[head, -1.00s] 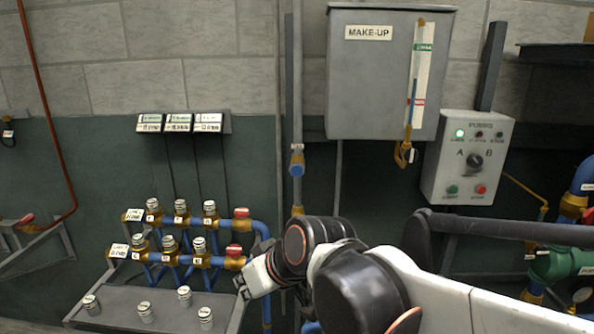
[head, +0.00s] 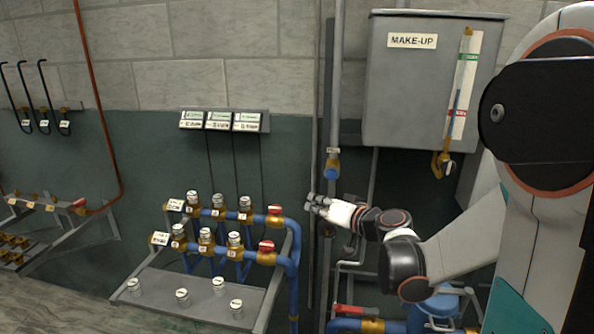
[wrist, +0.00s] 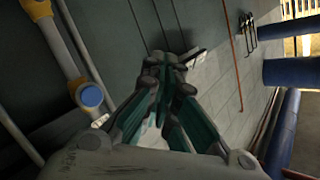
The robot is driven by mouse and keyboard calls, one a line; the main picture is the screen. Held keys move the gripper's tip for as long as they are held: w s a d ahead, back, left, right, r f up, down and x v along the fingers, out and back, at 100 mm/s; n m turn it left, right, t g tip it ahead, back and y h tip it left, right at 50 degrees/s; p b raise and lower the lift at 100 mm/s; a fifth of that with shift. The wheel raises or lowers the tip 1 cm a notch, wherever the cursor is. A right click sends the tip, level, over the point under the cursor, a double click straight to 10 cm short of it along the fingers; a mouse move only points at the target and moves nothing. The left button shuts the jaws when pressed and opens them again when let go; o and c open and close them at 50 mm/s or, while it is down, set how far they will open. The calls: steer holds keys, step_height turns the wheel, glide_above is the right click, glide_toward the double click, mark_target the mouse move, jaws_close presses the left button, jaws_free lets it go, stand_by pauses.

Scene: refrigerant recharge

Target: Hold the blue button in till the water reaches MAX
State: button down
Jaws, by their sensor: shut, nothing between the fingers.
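The blue button (head: 331,173) is a round blue cap on a grey vertical pipe below the make-up tank (head: 430,85). It also shows in the wrist view (wrist: 91,96), left of the fingers. My gripper (head: 313,203) is shut and empty, a little below and left of the button in the head view, apart from it in the wrist view. Its fingers (wrist: 172,63) point past the button toward the wall. The gauge (head: 464,85) on the tank has a green label near its top and a red one lower. The blue column appears to stand just above the red label, well below the green one.
A blue-pipe manifold with several capped valves (head: 205,237) and red handles stands left of my gripper. Three small display boxes (head: 220,121) hang on the wall. A red-handled valve (head: 350,309) lies below my arm. A yellow fitting (head: 441,165) hangs under the gauge.

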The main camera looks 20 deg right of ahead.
mark_target(331, 174)
steer(key=d, duration=0.1)
steer(key=d+m+t, duration=0.1)
steer(key=d, duration=0.1)
steer(key=shift+s+d+r+h, duration=0.1)
steer(key=shift+s+d+h, duration=0.05)
steer(key=shift+d+h, duration=0.15)
steer(key=shift+d, duration=0.1)
steer(key=w+d, duration=0.4)
steer(key=w, duration=0.3)
steer(key=shift+w+d, duration=0.15)
steer(key=shift+d, duration=0.2)
steer(key=shift+w+d, duration=0.1)
steer(key=shift+w, duration=0.05)
stand_by(1.2)
steer(key=shift+w+d, duration=0.15)
steer(key=shift+w, duration=0.05)
steer(key=shift+w+d, duration=0.3)
steer(key=shift+w, duration=0.15)
stand_by(4.2)
